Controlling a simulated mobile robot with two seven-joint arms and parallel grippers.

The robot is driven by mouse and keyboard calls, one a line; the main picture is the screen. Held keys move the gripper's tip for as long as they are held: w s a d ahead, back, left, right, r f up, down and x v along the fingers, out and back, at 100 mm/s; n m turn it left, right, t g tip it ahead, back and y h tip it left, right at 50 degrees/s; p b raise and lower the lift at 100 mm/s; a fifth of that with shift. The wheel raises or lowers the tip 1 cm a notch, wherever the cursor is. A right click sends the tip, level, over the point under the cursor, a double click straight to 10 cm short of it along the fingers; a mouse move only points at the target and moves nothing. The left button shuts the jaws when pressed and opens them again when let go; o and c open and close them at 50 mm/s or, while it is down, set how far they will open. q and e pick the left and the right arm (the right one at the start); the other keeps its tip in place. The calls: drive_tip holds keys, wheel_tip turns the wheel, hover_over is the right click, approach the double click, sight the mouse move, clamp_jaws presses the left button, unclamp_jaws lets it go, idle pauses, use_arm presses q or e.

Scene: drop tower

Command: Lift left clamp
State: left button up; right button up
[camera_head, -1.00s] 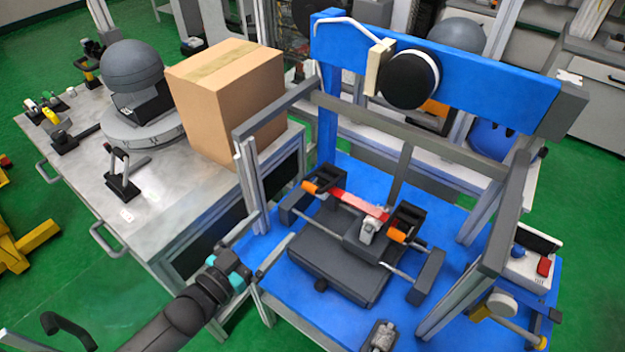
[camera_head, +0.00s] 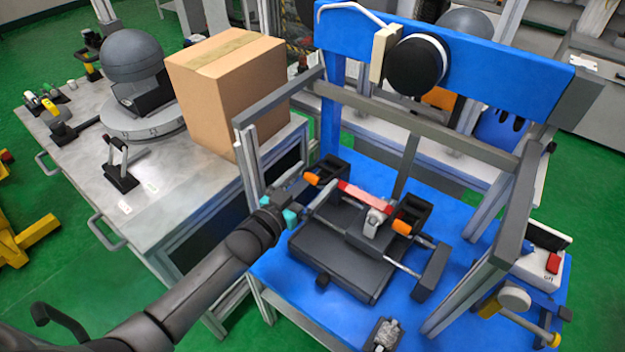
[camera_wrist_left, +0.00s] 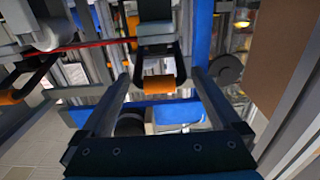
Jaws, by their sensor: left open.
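The left clamp (camera_head: 331,172) is a black clamp with an orange handle on the left of the dark fixture, which sits on the blue table. Its orange handle (camera_wrist_left: 158,84) shows near the middle of the left wrist view, between my finger lines and ahead of the palm. My left gripper (camera_head: 308,194) is open and close beside the clamp, with its fingers pointing toward it. I cannot tell whether they touch it. The right clamp (camera_head: 408,218), also orange-handled, is across a red bar (camera_head: 362,200). My right gripper is not in view.
A grey frame (camera_head: 425,125) stands around the fixture, its left post near my left arm. A blue beam with a round black disc (camera_head: 414,66) is above. A cardboard box (camera_head: 225,95) stands on the metal table at left. The blue tabletop (camera_head: 455,213) has free room at right.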

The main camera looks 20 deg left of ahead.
use_arm(q)
drive_tip(key=shift+w+d, duration=0.1)
clamp_jaws()
idle(0.8)
